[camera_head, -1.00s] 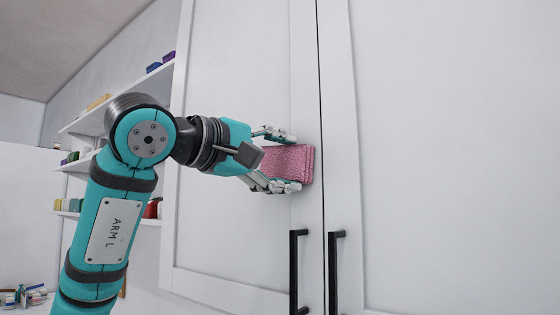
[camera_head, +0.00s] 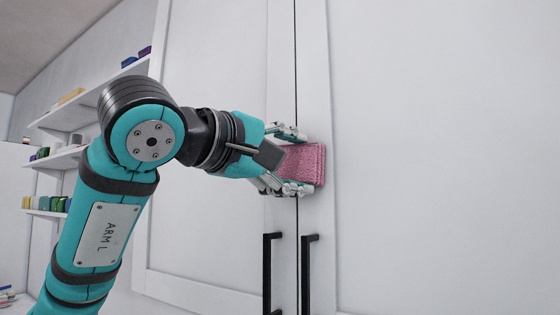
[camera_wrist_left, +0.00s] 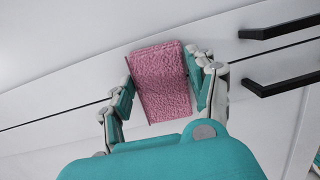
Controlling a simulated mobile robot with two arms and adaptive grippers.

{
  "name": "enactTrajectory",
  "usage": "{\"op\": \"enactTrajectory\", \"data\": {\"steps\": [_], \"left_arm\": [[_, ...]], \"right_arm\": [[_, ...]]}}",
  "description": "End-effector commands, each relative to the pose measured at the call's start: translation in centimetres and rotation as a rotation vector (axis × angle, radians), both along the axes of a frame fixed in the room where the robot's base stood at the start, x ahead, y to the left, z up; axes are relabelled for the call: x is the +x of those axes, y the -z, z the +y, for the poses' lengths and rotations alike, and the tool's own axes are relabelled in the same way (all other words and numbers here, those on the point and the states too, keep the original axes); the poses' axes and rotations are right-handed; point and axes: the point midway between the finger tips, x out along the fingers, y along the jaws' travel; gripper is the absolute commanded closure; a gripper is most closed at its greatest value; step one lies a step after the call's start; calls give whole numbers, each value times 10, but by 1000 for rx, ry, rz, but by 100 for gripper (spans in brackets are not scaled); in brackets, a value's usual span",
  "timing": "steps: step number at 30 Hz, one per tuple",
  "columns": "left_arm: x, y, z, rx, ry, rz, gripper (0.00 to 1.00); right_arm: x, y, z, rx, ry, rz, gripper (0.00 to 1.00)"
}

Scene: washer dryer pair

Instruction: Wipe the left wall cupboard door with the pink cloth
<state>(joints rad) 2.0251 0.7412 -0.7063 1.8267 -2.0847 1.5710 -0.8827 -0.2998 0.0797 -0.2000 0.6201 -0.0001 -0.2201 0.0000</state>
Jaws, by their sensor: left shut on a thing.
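The pink cloth (camera_head: 305,165) is a folded pad held in my left gripper (camera_head: 290,160), whose fingers close on it from above and below. It also shows between the fingers in the left wrist view (camera_wrist_left: 160,82). The cloth is at the white cupboard front, over the gap between the two doors and partly over the right door (camera_head: 430,150). I cannot tell whether it touches the surface. The left wall cupboard door (camera_head: 210,200) is shut, partly hidden behind my left arm. My right gripper is not in view.
Two black bar handles stand out below the cloth, one on the left door (camera_head: 267,275) and one on the right door (camera_head: 305,275). Wall shelves (camera_head: 60,160) with small coloured items are at the left. The right door's face is clear.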

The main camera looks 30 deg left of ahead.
Motion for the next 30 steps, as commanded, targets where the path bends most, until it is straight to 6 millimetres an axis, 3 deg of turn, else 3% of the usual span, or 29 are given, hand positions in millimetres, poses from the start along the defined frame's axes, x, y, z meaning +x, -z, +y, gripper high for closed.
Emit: {"op": "enactTrajectory", "data": {"steps": [8,24,30], "left_arm": [[-2,0,1,-1,-1,0,94],[-54,0,5,-1,-2,-2,94],[-60,0,6,-1,-1,-1,94]], "right_arm": [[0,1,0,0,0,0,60],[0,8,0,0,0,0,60],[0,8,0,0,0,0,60]]}}
